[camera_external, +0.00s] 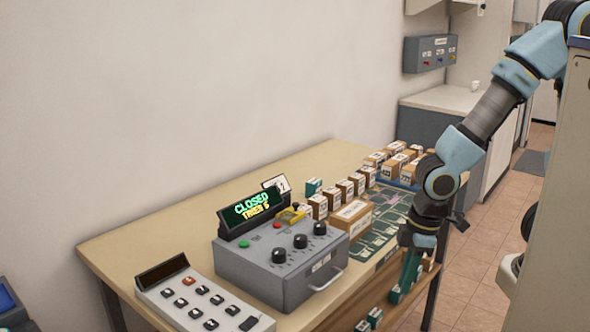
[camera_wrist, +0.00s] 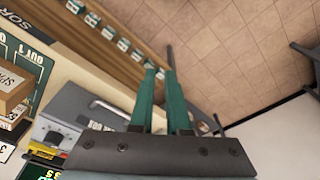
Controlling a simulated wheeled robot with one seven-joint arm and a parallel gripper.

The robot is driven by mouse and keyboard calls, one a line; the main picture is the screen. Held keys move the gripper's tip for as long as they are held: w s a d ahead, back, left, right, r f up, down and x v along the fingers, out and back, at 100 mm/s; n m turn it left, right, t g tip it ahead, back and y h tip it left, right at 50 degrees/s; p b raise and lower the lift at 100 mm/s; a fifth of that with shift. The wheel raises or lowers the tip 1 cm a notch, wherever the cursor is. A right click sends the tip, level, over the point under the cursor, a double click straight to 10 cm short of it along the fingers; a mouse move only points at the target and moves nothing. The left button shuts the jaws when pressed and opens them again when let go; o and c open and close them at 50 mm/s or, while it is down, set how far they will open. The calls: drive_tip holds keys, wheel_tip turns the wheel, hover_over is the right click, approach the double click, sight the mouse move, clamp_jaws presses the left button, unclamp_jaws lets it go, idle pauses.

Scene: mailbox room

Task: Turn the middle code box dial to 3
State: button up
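The grey code box (camera_external: 270,284) sits on the table with three black dials on top. The middle dial (camera_external: 300,241) stands between the left dial (camera_external: 278,255) and the right dial (camera_external: 319,228); their settings are too small to read. The display (camera_external: 254,209) reads "CLOSED" with a smaller line below. My gripper (camera_external: 398,292) hangs to the right of the box near the table's front edge, apart from the dials. In the wrist view, the green fingers (camera_wrist: 161,72) are apart with nothing between them.
A keypad panel (camera_external: 200,304) lies left of the box. A cardboard parcel (camera_external: 350,216) and several small labelled boxes stand right of it, beside a green sorting mat (camera_external: 375,235). The box's front handle (camera_external: 326,280) sticks out. The air above the dials is clear.

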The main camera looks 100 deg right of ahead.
sight(301, 237)
drive_tip(key=o, duration=0.6)
drive_tip(key=w+d+r+m, duration=0.2)
drive_tip(key=w+d+r, duration=0.1)
drive_tip(key=w, duration=0.3)
drive_tip(key=w+d+r+m, duration=0.2)
drive_tip(key=w+d+r, duration=0.1)
drive_tip(key=w+d, duration=0.2)
drive_tip(key=shift+w+d+r+g, duration=0.15)
drive_tip(key=shift+w+r+g, duration=0.2)
drive_tip(key=shift+w, duration=0.55)
drive_tip(key=shift+o, duration=1.3)
drive_tip(key=w+d+r+m, duration=0.3)
drive_tip(key=w+d+r, duration=0.3)
drive_tip(key=d, duration=0.2)
drive_tip(key=shift+w+d+m+g, duration=0.3)
drive_tip(key=shift+w+d+g, duration=0.05)
drive_tip(key=shift+g, duration=0.1)
wheel_tip(301, 237, down, 10)
drive_tip(key=shift+d+f+p, duration=0.1)
drive_tip(key=shift+f+p, duration=0.15)
drive_tip(key=shift+p, duration=0.95)
drive_tip(key=shift+c, duration=0.3)
clamp_jaws()
